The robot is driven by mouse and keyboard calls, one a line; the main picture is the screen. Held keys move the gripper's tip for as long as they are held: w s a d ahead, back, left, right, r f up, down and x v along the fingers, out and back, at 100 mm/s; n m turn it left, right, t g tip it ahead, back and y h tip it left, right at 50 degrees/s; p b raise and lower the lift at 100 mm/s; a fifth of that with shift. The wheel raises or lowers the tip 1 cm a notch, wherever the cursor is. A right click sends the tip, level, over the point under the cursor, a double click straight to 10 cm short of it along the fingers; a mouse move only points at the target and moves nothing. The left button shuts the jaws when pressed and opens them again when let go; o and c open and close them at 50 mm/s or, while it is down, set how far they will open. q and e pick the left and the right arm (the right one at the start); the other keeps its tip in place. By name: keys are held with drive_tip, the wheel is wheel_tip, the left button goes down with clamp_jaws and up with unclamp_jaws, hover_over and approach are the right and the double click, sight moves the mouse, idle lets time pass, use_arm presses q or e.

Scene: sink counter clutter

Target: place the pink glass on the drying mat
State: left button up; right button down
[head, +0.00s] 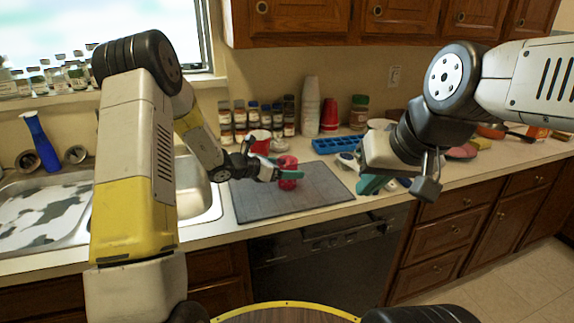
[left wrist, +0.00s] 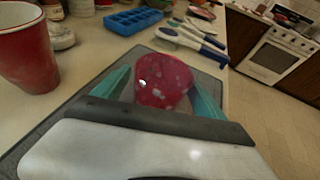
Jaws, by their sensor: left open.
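The pink glass (head: 288,173) stands on the grey drying mat (head: 310,200), near its back edge in the head view. In the left wrist view the glass (left wrist: 163,80) is a dark pink, see-through shape between the teal fingers. My left gripper (head: 279,175) is open around the glass, with a finger on either side. Whether the fingers touch it I cannot tell. The drying mat (left wrist: 75,108) also shows under the glass in the wrist view. My right gripper (head: 400,184) hangs over the counter at the right, partly hidden by its own wrist; its jaw opening is unclear.
A red cup (left wrist: 27,50) stands close beside the left gripper. Spice jars (head: 256,115), stacked white cups (head: 311,105) and a blue ice tray (head: 336,144) stand at the back. The sink (head: 195,205) lies left of the mat. The mat's front is clear.

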use_arm(q)
drive_tip(key=shift+a+r, duration=0.1)
drive_tip(key=shift+r, duration=0.05)
drive_tip(key=v, duration=1.1)
drive_tip(key=s+d+r+m+g+y, duration=0.1)
drive_tip(key=s+d+r+m+g, duration=0.1)
drive_tip(key=s+r+m, duration=0.45)
drive_tip(key=s+d+r+m+g+y, duration=0.1)
drive_tip(key=s+d+r+m+g, duration=0.2)
drive_tip(key=s+m, duration=0.6)
drive_tip(key=s+a+r+m+t+y, duration=0.3)
drive_tip(key=s+a+m+y, duration=0.4)
drive_tip(key=s+a+m, duration=0.3)
drive_tip(key=s+a+r, duration=0.1)
drive_tip(key=s, duration=0.3)
drive_tip(key=shift+s, duration=0.35)
drive_tip(key=shift+r, duration=0.1)
